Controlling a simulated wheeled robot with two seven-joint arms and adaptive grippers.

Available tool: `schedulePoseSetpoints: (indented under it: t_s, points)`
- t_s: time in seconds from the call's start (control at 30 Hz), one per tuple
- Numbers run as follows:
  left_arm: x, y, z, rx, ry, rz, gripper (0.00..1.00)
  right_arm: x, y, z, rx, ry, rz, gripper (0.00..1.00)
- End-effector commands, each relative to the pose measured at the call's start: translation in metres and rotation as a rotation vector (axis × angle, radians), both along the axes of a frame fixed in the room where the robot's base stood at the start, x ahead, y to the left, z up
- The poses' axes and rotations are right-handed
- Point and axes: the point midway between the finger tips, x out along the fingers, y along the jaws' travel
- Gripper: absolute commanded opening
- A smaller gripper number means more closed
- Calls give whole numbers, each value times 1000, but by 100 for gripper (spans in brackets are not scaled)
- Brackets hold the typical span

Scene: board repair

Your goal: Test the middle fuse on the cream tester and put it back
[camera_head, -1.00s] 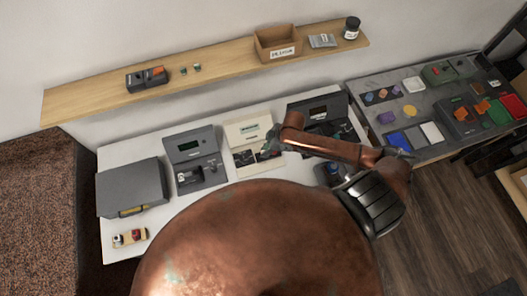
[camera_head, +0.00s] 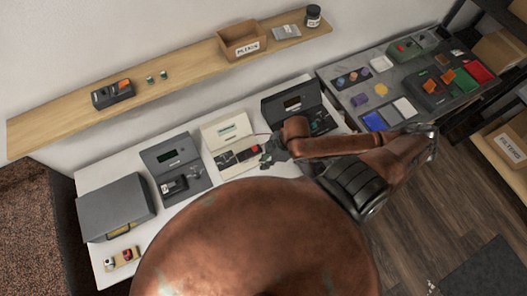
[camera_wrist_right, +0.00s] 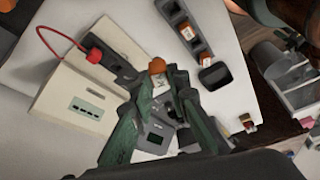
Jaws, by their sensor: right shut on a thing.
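The cream tester (camera_head: 226,129) stands on the white bench; it also shows at the left of the right wrist view (camera_wrist_right: 88,102). A red plug (camera_wrist_right: 95,55) on a red lead sits at its dark strip. My right gripper (camera_wrist_right: 157,75) is shut on an orange-topped fuse (camera_wrist_right: 157,65), just off the tester's dark strip. In the head view the gripper (camera_head: 268,154) is at the tester's right front; the fuse cannot be made out there. A dark fuse holder (camera_wrist_right: 194,45) with orange-and-white fuses lies beyond the fingertips. My left gripper is not in view.
Grey instruments (camera_head: 174,166) and (camera_head: 296,104) flank the tester. A grey case (camera_head: 115,206) is at the bench's left end. A dark parts table (camera_head: 362,76) is at the right, and a wooden shelf (camera_head: 190,75) runs behind.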

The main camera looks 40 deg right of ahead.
Motion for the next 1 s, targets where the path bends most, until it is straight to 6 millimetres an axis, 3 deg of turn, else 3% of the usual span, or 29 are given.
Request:
schedulePoseSetpoints:
  t_s: [0.17,1.0]
  points:
    - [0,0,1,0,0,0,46,0,3,0,1,0,0,0]
    - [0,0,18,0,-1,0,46,-12,66,1,3,0,1,0]
